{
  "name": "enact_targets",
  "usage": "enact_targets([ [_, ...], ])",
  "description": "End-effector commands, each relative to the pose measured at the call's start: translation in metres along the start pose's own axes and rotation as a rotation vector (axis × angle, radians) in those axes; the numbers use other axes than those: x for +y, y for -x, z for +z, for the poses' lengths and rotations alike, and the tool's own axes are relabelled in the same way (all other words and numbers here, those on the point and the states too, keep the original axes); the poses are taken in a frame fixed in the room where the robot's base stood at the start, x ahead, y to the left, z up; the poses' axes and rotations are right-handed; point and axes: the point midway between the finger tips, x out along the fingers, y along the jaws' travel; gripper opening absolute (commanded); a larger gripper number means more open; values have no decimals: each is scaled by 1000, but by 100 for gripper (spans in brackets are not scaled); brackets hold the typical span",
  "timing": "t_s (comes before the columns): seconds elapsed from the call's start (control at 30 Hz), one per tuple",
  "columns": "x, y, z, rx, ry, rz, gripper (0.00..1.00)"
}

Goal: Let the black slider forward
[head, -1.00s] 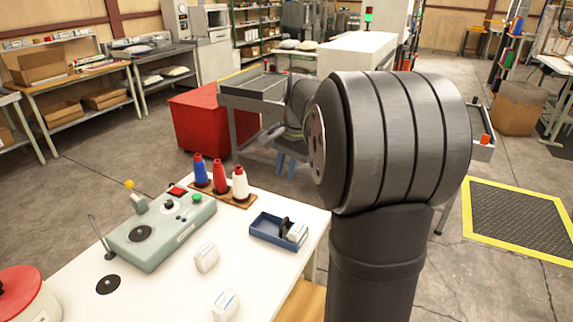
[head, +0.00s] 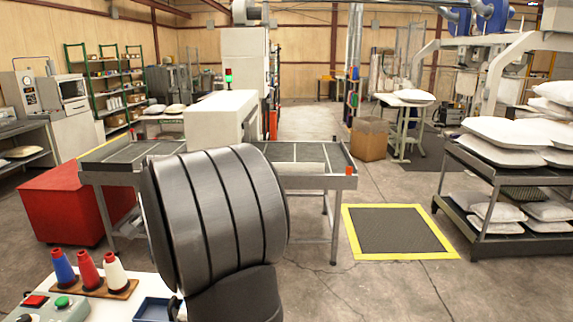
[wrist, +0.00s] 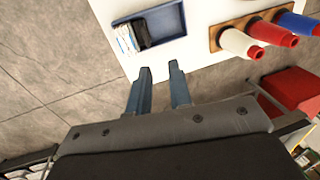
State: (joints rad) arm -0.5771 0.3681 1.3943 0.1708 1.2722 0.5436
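In the head view, only a corner of the grey-green control box (head: 68,312) shows at the bottom left, with a red button (head: 35,300) and a green button (head: 62,302) on top. A small dark knob (head: 22,317) sits at the very bottom edge; I cannot tell whether it is the black slider. The slider is not clearly seen in either view. My gripper (wrist: 160,68) shows in the wrist view with its two blue fingers apart and nothing between them. It is near the white table's edge, by the blue tray (wrist: 163,42). The head view does not show the fingers.
The blue tray holds white packs (wrist: 126,38) and a black item (wrist: 140,33). White, red and blue cones (head: 88,271) stand on a wooden base on the white table (head: 130,302). A red cabinet (head: 60,205) and a grey roller conveyor (head: 322,168) stand behind.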

Motion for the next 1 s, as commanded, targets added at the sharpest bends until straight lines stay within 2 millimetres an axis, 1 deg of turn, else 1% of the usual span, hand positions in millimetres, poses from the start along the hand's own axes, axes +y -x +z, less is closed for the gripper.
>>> enact_targets([
  [0.03, 0, -12, 1, -5, 0, 3, 19],
  [0.2, 1, -46, 0, -5, -1, 3, 19],
  [0.5, 1, -106, 1, -5, 1, 4, 19],
  [0.6, 1, -122, 1, -5, 1, 3, 19],
  [0.7, 1, -135, 1, -4, 0, 3, 19],
  [0.8, 1, -144, 1, -3, 0, 2, 19],
  [0.87, 1, -146, 0, -2, 0, 1, 19],
  [1.0, 5, -144, 0, -2, 0, 1, 19],
])
